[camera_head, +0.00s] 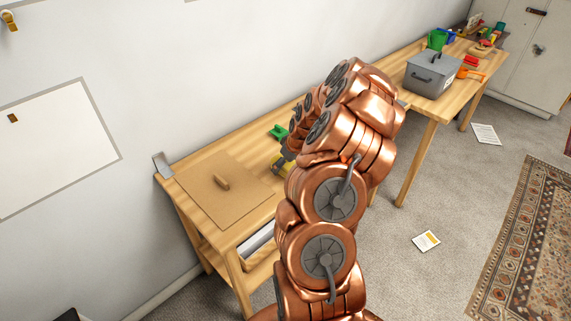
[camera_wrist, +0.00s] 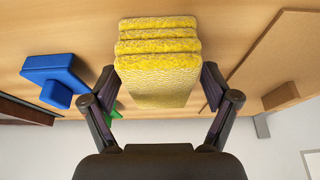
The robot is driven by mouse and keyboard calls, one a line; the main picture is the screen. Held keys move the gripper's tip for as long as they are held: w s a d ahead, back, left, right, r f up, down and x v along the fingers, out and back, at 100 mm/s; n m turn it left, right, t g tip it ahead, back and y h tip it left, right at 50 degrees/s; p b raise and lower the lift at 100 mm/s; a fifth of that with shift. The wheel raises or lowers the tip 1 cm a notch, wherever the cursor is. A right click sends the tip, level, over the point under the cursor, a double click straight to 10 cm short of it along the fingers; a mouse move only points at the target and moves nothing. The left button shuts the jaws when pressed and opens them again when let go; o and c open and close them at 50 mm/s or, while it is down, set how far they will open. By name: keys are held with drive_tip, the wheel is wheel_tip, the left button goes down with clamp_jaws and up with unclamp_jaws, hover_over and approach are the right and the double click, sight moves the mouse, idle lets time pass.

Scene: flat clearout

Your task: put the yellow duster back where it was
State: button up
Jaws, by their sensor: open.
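The yellow duster (camera_wrist: 158,70) is a folded, layered pad in the middle of the wrist view, over the wooden table top (camera_wrist: 90,25). My gripper (camera_wrist: 159,80) is open, with one finger on each side of the duster. Whether the fingers touch it, I cannot tell.
A brown board (camera_head: 200,185) with a small block handle lies left on the near table. A green object (camera_head: 279,132) and a blue block (camera_wrist: 58,78) are close to the duster. A grey toolbox (camera_head: 430,78) stands on the far table. Papers lie on the floor.

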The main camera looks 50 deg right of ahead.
drive_tip(key=shift+b+v, duration=1.5)
drive_tip(key=shift+v, duration=4.65)
drive_tip(key=s+a+r+n+g+y, duration=0.1)
drive_tip(key=s+a+r, duration=0.15)
drive_tip(key=a, duration=1.05)
drive_tip(key=s+a+r+n+g, duration=0.15)
drive_tip(key=a+r, duration=0.25)
drive_tip(key=a, duration=1)
drive_tip(key=s+a+g, duration=0.1)
drive_tip(key=s+a, duration=0.2)
drive_tip(key=s, duration=0.4)
drive_tip(key=s+a+m+g, duration=0.1)
drive_tip(key=s+a, duration=0.3)
drive_tip(key=s, duration=0.3)
drive_tip(key=s+a+m+g+h, duration=0.1)
drive_tip(key=s+a+g, duration=0.1)
drive_tip(key=s, duration=0.5)
drive_tip(key=shift+s+a, duration=0.3)
drive_tip(key=shift+a, duration=0.4)
drive_tip(key=shift+d+r+m, duration=0.15)
drive_tip(key=shift+m, duration=0.1)
